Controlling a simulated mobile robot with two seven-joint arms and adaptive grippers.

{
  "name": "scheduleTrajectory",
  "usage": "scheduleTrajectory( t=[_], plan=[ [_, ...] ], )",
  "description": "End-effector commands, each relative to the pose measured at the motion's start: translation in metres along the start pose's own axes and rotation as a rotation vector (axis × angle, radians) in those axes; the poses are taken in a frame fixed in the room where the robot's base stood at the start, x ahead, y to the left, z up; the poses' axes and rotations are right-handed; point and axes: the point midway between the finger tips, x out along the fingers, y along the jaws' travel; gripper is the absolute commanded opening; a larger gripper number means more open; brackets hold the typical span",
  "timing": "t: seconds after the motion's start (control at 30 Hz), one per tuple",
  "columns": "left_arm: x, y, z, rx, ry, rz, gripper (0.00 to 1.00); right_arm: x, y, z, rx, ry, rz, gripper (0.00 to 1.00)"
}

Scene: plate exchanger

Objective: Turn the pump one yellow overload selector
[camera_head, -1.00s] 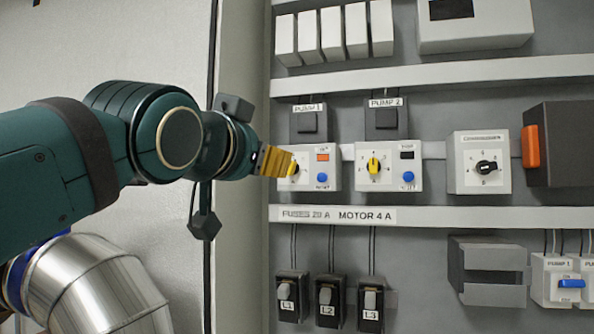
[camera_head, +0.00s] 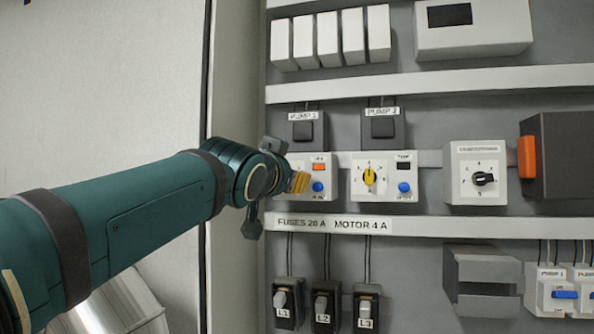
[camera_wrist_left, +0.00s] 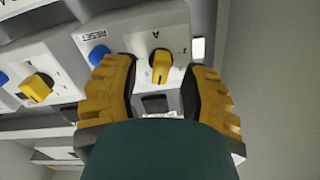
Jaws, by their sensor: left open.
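The pump one overload unit (camera_head: 328,187) is a white box under the PUMP 1 label, with an orange indicator and a blue reset button. Its yellow selector is hidden behind my gripper in the head view. In the left wrist view, which is upside down, the yellow selector (camera_wrist_left: 161,66) stands out from the white face. My left gripper (camera_head: 301,181) is in front of this unit. In the wrist view its two yellow fingers (camera_wrist_left: 160,78) are apart, one on each side of the selector, with gaps between. My right gripper is not in view.
The pump two unit with a similar yellow selector (camera_head: 369,177) is close on the right. A box with a black knob (camera_head: 484,179) and an orange handle (camera_head: 527,157) are farther right. White rails (camera_head: 450,227) run above and below. The cabinet's left edge (camera_head: 236,60) is near my arm.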

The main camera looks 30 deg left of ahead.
Motion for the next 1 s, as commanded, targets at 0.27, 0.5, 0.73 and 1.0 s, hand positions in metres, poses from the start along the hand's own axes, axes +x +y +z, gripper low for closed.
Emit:
scheduleTrajectory(
  t=[0.27,0.5,0.73,1.0],
  plan=[
    [0.0061,-0.0003,0.0002,-0.001,0.001,0.0,0.45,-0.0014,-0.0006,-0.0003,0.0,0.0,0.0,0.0],
    [0.0058,-0.0002,0.0002,-0.001,0.001,0.0,0.16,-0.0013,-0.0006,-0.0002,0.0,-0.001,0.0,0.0],
    [0.0057,-0.0002,0.0002,-0.001,0.001,0.0,0.0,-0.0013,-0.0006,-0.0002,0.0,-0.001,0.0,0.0],
    [0.0058,-0.0013,0.0015,-0.1,0.001,-0.002,0.0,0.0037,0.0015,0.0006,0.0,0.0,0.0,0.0]
  ],
)
